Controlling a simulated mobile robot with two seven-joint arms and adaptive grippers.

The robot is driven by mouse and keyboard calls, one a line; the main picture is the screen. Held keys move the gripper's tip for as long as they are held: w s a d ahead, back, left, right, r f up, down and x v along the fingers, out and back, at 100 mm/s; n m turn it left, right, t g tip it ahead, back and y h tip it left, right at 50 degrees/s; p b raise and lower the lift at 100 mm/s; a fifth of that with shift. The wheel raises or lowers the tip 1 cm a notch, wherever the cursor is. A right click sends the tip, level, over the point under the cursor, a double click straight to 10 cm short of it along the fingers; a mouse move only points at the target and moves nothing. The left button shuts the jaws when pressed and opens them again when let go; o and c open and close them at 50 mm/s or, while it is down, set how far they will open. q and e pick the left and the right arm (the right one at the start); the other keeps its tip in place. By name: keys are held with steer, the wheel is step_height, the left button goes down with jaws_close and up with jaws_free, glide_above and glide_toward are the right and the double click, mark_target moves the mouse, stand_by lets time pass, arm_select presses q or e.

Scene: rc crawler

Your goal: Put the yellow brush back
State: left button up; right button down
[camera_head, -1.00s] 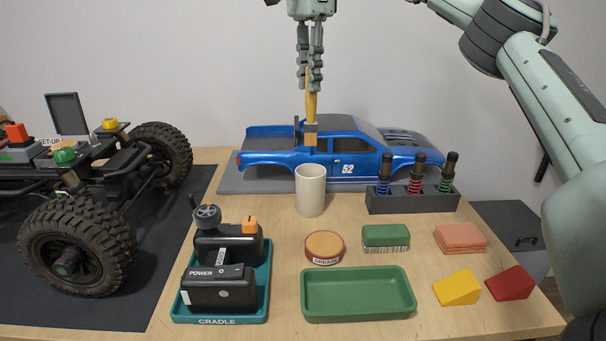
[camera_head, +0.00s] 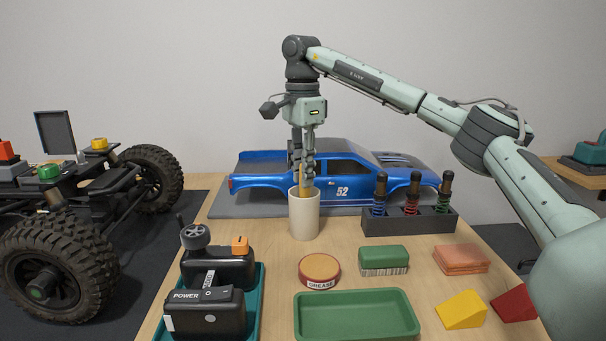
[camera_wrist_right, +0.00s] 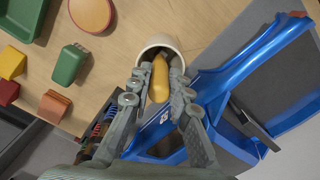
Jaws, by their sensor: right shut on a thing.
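The yellow brush (camera_head: 305,188) points down with its lower part inside the cream cup (camera_head: 304,217), so its bristle end is hidden. My right gripper (camera_head: 303,178) is shut on the upper part of its handle, just above the cup's rim. In the right wrist view the yellow handle (camera_wrist_right: 159,78) lies between the two fingers (camera_wrist_right: 157,85), with the cup's rim (camera_wrist_right: 160,42) around it. I cannot tell whether the brush touches the cup's bottom. My left gripper is not in view.
The blue truck body (camera_head: 270,182) is close behind the cup. A shock rack (camera_head: 440,221) stands to the right. The grease tin (camera_head: 319,271), green brush (camera_head: 384,259), green tray (camera_head: 357,316) and radio cradle (camera_head: 257,318) are in front. The crawler chassis (camera_head: 85,190) is at left.

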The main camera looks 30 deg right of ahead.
steer(key=shift+f, duration=0.2)
steer(key=c, duration=1.4)
jaws_free()
steer(key=shift+r, duration=0.35)
step_height(320, 180, up, 7)
steer(key=shift+r+p, duration=0.15)
steer(key=shift+p, duration=0.6)
step_height(320, 180, up, 4)
steer(key=shift+f+p, duration=0.2)
steer(key=shift+p, duration=0.5)
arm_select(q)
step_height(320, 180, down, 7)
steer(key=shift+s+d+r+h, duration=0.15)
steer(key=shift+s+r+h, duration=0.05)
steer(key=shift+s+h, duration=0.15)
arm_select(e)
steer(key=shift+w+r, duration=0.1)
steer(key=shift+r, duration=0.2)
